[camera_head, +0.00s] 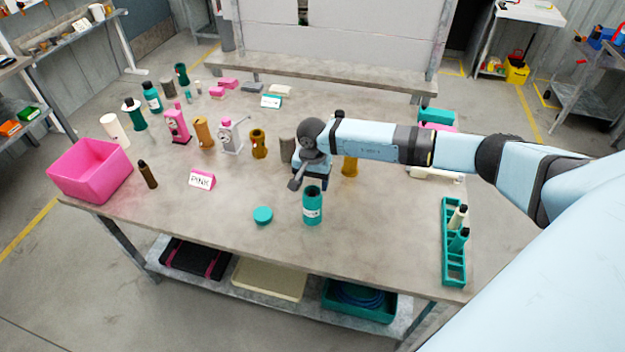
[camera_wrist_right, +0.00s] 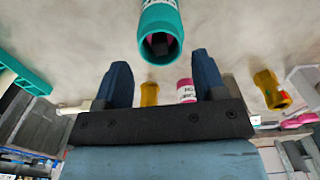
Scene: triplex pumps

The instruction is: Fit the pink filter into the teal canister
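The teal canister (camera_head: 312,208) stands upright near the front middle of the table. Its open mouth also shows in the right wrist view (camera_wrist_right: 160,18), with something dark and pinkish inside that I cannot identify. A teal lid (camera_head: 263,215) lies to its left. My right gripper (camera_head: 309,182) is just behind and above the canister. In the wrist view its fingers (camera_wrist_right: 161,72) are apart with nothing held between them. A pink cylinder with a white label (camera_wrist_right: 186,91) shows beyond the fingers; whether it is the pink filter is unclear, and the head view hides it. My left gripper is out of view.
A yellow cylinder (camera_head: 350,167), a grey cylinder (camera_head: 287,150) and a brass one (camera_head: 258,144) stand behind the gripper. A teal rack (camera_head: 447,245) is at right, a pink bin (camera_head: 90,172) at left. A PINK sign (camera_head: 202,181) stands left.

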